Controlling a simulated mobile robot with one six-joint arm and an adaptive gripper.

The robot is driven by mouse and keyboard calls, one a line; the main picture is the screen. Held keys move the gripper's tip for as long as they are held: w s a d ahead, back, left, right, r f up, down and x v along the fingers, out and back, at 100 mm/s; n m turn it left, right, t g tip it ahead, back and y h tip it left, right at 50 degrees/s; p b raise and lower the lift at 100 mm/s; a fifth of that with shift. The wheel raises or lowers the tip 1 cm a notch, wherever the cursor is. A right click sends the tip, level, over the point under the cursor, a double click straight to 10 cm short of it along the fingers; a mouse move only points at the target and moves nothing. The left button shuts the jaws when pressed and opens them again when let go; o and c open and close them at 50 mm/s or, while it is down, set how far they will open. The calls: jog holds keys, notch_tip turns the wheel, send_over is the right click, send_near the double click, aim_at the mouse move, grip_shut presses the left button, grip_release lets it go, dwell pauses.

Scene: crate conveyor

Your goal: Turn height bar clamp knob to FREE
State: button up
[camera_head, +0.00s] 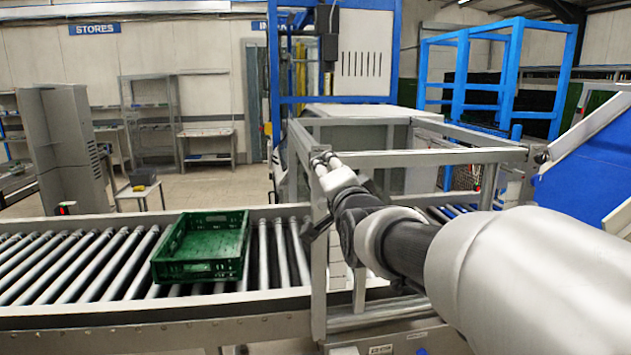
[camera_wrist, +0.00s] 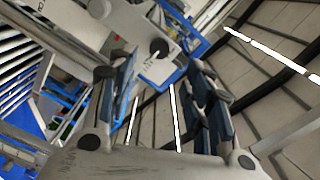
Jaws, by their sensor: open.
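In the wrist view a round black knob (camera_wrist: 159,47) sits on a pale plate (camera_wrist: 157,68) with small dark marks beside it. The marks are too small to read. My gripper (camera_wrist: 163,64) is open and empty, its two fingers apart. The knob shows between and slightly beyond the fingertips, nearer the left finger; I see no contact. In the head view my gripper (camera_head: 322,163) is at the near left post of the metal frame (camera_head: 420,158). I cannot make out the knob beside it there.
A green crate (camera_head: 203,270) rests on the roller conveyor (camera_head: 80,263) left of the frame. The frame's posts and rails stand close around my arm. A blue and white machine (camera_head: 350,60) stands behind. Rollers left of the crate are clear.

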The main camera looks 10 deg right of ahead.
jog(key=s, duration=0.4)
jog(key=s+f+n+g, duration=0.6)
jog(key=s+f, duration=0.6)
jog(key=s, duration=0.5)
jog(key=s+f+n+g, duration=0.6)
jog(key=s+f, duration=0.7)
jog(key=s, duration=0.4)
jog(key=shift+s+n+g, duration=0.3)
jog(key=shift+n+g, duration=0.1)
jog(key=shift+g, duration=0.3)
